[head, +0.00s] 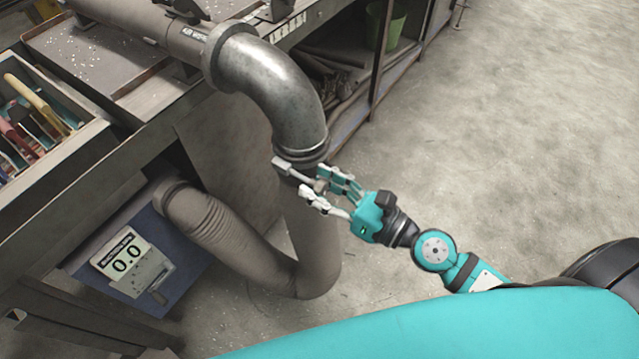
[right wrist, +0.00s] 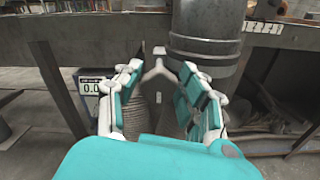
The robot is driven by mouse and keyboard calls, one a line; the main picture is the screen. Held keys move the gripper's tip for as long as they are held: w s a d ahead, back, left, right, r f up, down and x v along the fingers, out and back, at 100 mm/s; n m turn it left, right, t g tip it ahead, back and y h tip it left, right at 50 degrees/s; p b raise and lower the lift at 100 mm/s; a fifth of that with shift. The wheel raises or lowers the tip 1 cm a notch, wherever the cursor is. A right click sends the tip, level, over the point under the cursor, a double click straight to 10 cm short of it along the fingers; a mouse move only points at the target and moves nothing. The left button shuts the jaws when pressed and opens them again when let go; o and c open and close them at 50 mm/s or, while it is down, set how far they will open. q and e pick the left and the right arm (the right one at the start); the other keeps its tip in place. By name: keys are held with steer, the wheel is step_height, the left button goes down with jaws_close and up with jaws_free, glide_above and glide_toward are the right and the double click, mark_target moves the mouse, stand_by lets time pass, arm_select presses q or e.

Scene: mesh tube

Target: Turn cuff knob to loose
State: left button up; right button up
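A ribbed flexible hose (head: 225,232) hangs below the bench and bends up to the lower end of a metal elbow pipe (head: 275,90). The cuff area (head: 300,160) is at this joint. A small pale knob (head: 320,185) shows there between the fingers of my right gripper (head: 318,180). The fingers are apart, and I see no clear contact with the knob. My left gripper is not in view.
A blue panel with a display (head: 125,255) reading 0.0 hangs under the bench (head: 90,165). A tool tray (head: 60,140) is at the left. A shelf (head: 350,125) with pipes stands behind the elbow. The floor at the right is clear.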

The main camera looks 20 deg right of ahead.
steer(key=c, duration=0.7)
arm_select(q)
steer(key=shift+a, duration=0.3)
arm_select(e)
jaws_close()
